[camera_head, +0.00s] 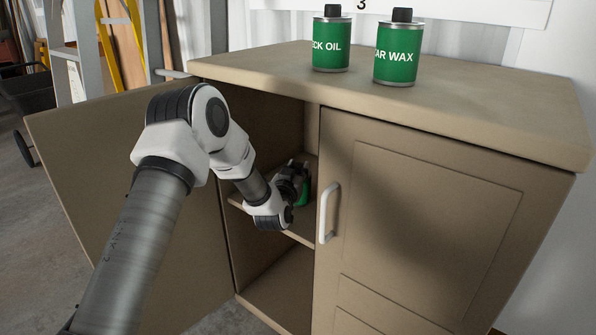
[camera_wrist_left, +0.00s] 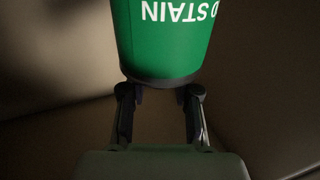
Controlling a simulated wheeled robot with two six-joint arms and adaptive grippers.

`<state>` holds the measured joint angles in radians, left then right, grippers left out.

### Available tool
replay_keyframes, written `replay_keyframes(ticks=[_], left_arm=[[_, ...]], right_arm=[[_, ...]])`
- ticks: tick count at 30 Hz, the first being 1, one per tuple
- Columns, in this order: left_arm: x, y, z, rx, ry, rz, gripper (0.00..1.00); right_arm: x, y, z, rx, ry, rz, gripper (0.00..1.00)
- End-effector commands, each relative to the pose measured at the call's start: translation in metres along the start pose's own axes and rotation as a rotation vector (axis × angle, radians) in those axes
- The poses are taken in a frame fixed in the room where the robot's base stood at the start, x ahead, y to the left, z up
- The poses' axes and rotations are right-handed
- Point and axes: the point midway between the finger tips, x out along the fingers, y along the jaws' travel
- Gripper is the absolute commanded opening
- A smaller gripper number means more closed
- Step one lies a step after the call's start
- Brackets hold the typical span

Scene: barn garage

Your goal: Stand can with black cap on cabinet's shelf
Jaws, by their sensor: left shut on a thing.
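A green can (camera_head: 306,190) is inside the open left half of the cabinet (camera_head: 420,225), at shelf height and partly hidden by my gripper. My left gripper (camera_head: 297,178) reaches in from the left and is shut on the can. In the left wrist view the can (camera_wrist_left: 165,38) shows upside-down white letters ending in "STAIN", and its dark-rimmed end is at the fingertips (camera_wrist_left: 160,93). Its black cap cannot be made out clearly. The shelf (camera_head: 300,238) runs below the gripper; whether the can touches it cannot be told. My right gripper is not in view.
The left cabinet door (camera_head: 130,200) stands wide open beside my arm. The right door, with a white handle (camera_head: 329,212), is shut. Two green black-capped cans, one oil (camera_head: 331,45) and one wax (camera_head: 397,56), stand on the cabinet top. A ladder (camera_head: 85,50) is at the left.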

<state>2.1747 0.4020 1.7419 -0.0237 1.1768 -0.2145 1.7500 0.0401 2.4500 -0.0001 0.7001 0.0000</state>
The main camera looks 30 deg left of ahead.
Motion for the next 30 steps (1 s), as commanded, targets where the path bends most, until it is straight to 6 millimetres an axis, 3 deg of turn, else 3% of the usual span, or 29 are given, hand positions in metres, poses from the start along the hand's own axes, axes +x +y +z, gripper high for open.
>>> replay_keyframes(ticks=[3, 4, 5, 6, 17, 20, 30], left_arm=[[0.000, 0.000, 0.004, 0.000, 0.001, 0.000, 0.00], [0.000, 0.000, 0.003, 0.000, -0.001, 0.000, 0.41], [0.000, 0.000, 0.003, 0.000, -0.001, 0.000, 0.52], [0.000, 0.000, 0.003, 0.000, -0.001, 0.000, 0.56], [-0.003, 0.000, -0.001, 0.000, -0.003, 0.000, 0.56], [-0.019, 0.000, -0.002, 0.000, -0.005, 0.000, 0.56], [-0.103, 0.000, -0.002, 0.000, -0.005, 0.000, 0.56]], right_arm=[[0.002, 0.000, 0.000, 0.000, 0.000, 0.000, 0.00], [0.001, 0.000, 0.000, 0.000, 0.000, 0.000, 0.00], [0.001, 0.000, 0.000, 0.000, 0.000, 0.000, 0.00], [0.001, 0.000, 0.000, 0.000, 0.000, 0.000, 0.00], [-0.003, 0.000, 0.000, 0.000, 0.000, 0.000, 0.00], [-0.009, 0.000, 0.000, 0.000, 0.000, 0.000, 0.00], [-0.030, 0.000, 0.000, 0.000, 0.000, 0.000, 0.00]])
